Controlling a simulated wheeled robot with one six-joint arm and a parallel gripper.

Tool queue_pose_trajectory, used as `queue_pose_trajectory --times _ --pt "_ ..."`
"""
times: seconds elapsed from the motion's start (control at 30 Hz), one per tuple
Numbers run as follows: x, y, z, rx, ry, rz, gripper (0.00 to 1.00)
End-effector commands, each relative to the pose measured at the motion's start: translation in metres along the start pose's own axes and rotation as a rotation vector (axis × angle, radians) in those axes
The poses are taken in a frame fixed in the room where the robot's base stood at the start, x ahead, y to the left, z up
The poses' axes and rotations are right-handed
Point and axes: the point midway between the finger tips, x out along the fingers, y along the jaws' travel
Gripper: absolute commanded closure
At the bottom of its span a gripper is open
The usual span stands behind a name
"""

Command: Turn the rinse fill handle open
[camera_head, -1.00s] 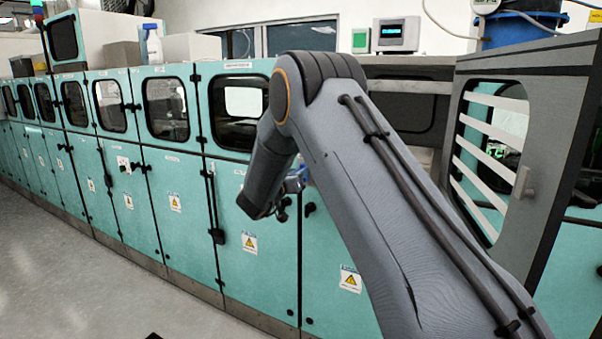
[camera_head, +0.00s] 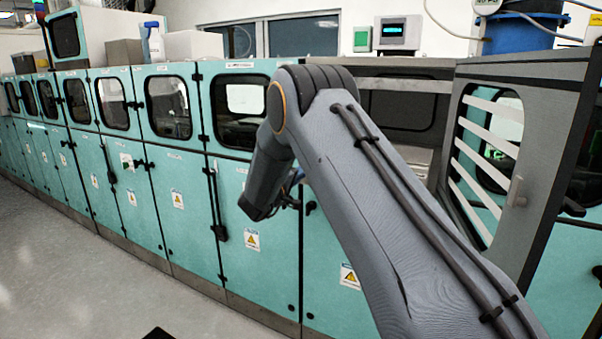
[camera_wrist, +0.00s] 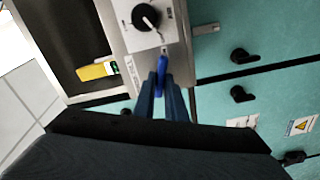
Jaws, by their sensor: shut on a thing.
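The rinse fill handle (camera_wrist: 163,61) is a small blue lever in the wrist view, below a white plate with a black rotary knob (camera_wrist: 145,17). My gripper (camera_wrist: 161,78) is shut on the blue handle, with a dark finger on each side of it. The handle points roughly along the fingers, and the fingers hide its lower part.
Teal cabinet doors (camera_head: 180,205) with black latches line the left. A grey louvred door (camera_head: 545,170) stands open at the right. In the wrist view, a yellow item (camera_wrist: 97,71) lies by a dark recess, and latches (camera_wrist: 244,55) project at the right.

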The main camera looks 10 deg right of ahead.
Motion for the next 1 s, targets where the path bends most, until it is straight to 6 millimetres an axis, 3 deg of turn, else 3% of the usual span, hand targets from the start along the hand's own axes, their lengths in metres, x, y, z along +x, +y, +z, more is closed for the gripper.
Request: queue_pose_trajectory --times 0.5,1.0 --pt "-0.0008 -0.0025 -0.0006 -0.333 0.002 -0.001 1.00" --pt "-0.0007 -0.0032 -0.0004 -0.395 0.002 -0.001 1.00"
